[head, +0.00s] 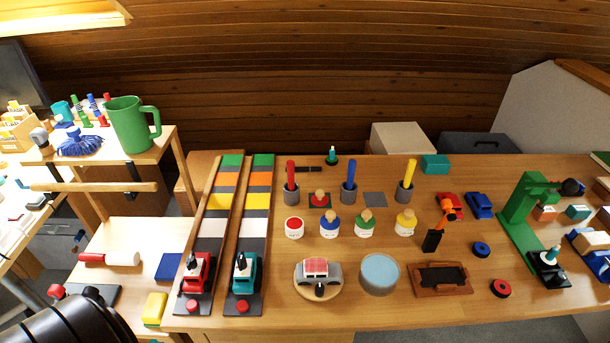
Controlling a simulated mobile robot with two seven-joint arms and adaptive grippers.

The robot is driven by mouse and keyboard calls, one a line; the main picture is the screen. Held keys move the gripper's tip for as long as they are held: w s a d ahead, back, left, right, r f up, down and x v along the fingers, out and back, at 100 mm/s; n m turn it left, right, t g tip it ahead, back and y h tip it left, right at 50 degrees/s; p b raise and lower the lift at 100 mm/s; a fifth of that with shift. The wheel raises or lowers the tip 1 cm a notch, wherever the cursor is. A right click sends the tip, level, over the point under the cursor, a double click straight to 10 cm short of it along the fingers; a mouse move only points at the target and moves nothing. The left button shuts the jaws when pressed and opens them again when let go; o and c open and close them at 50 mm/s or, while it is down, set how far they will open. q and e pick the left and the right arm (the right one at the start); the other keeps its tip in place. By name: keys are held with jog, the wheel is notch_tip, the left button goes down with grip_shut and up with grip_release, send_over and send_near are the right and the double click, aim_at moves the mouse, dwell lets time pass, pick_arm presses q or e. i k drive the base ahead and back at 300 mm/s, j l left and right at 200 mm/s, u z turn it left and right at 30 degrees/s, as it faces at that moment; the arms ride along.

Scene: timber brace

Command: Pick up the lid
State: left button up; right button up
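A red lid with a round wooden knob (320,199) lies on a dark square pad at the back middle of the long table. In front of it and a little to the left stands a white jar with a red top face (293,227) and no knob. Beside that jar, a blue-lidded jar (330,227), a green-lidded jar (363,226) and a yellow-lidded jar (405,223) each carry a knobbed lid. Neither gripper shows. A black rounded part at the lower left is my arm.
Upright red (291,175), blue (349,178) and yellow (408,180) rods in grey holders stand around the lid. An empty grey pad (375,199) lies to its right. Two coloured tracks (255,219) with toy vehicles run along the left. A pale blue round thing (380,274) stands in front.

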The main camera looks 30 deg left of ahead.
aim_at(319, 200)
jog(key=u, duration=1.1)
